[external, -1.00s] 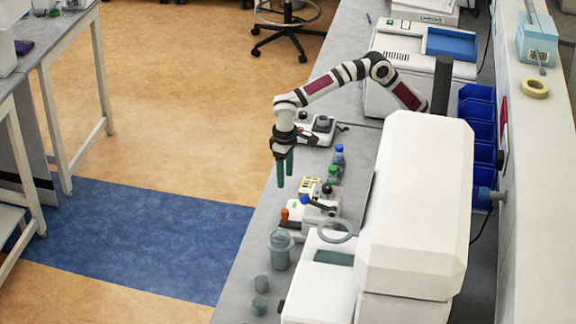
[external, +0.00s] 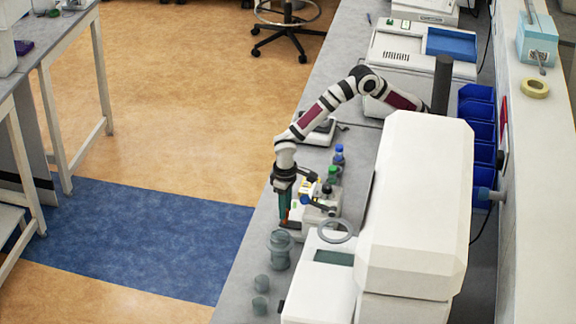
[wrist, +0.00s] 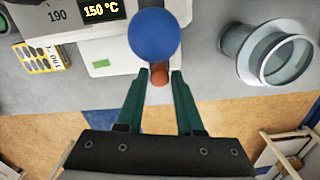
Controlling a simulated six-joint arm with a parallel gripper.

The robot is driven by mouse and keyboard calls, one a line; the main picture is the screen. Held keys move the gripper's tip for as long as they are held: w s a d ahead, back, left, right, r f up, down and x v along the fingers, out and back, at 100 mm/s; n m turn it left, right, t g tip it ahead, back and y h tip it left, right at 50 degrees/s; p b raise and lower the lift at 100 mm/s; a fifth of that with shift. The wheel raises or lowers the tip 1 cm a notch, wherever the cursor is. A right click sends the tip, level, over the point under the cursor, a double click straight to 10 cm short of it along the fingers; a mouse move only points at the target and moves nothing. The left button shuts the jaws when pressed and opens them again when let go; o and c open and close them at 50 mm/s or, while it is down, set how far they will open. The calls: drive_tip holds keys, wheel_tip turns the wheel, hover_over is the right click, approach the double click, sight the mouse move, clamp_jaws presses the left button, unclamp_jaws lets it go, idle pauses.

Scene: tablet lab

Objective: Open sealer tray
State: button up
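The sealer (external: 318,216) is a small white machine on the bench. In the wrist view its display (wrist: 104,9) reads 150 °C. My gripper (wrist: 159,77) has two dark green fingers, pointing down in the external view (external: 285,207). The fingers are apart, with the tray knob between their tips. I cannot tell whether either finger touches it.
A grey-green flanged jar (wrist: 284,58) stands right of the tray knob in the wrist view. A blister pack (wrist: 40,57) lies to the left. A large white machine (external: 415,205) stands at right.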

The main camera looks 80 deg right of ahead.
clamp_jaws()
idle(1.1)
